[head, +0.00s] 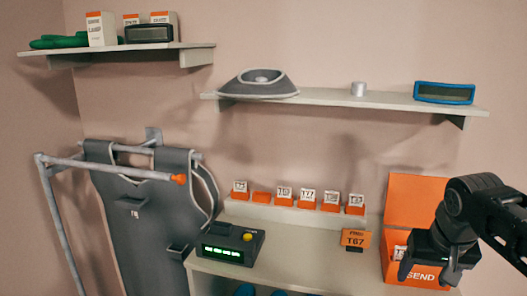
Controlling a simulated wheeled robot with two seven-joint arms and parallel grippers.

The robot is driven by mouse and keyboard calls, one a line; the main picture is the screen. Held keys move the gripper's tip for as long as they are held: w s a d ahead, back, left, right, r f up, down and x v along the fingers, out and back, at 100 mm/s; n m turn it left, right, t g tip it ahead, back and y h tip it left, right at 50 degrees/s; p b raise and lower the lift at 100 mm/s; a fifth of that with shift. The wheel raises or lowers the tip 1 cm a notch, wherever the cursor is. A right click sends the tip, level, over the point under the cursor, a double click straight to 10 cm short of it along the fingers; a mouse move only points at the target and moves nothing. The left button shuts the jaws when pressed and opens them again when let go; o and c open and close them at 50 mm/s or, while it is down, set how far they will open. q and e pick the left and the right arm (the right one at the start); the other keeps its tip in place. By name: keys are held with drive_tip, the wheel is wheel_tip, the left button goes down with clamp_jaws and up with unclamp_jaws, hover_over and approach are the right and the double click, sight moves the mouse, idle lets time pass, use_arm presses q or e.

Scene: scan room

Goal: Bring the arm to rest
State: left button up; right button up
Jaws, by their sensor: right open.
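My right arm comes in from the right edge, and my right gripper (430,272) points down in front of the orange box (403,212). The gripper is open, with its two dark fingers apart, and I see nothing held between them. The box has its lid raised at the back and the word SEND on its front. A white labelled tag (399,252) shows inside the box, left of the gripper. The gripper hides part of the box's inside and front, so I cannot tell if they touch. My left gripper is not in view.
The desk (290,268) holds a black device with a green display (230,245), a T67 sign (355,239) and a rack of tags (300,215). Wall shelves (330,97) hang above. A grey apron (145,215) hangs on a rail at left. The desk's middle is fairly clear.

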drive_tip(key=w+a+f+n+g+y, duration=0.1)
drive_tip(key=a+f, duration=0.4)
drive_tip(key=f, duration=0.5)
drive_tip(key=w+a+f+n+y, duration=0.1)
drive_tip(key=a+f+y, duration=0.1)
drive_tip(key=a+f, duration=0.55)
drive_tip(key=w+a+f+n+g+y, duration=0.15)
drive_tip(key=a+f, duration=0.25)
drive_tip(key=f, duration=0.7)
drive_tip(key=s+a+f, duration=0.4)
drive_tip(key=s+f, duration=0.2)
drive_tip(key=s, duration=0.1)
drive_tip(key=s+a+f+m+g, duration=0.1)
drive_tip(key=s+a+f, duration=0.2)
drive_tip(key=s+f, duration=0.3)
drive_tip(key=s+a+f+y, duration=0.1)
drive_tip(key=s+a+f, duration=0.3)
drive_tip(key=s+f, duration=0.3)
drive_tip(key=shift+s+a+f, duration=0.3)
drive_tip(key=shift+a+f, duration=0.05)
drive_tip(key=shift+f, duration=0.4)
drive_tip(key=shift+w+m, duration=0.1)
drive_tip(key=shift+m, duration=0.15)
drive_tip(key=shift+d, duration=0.15)
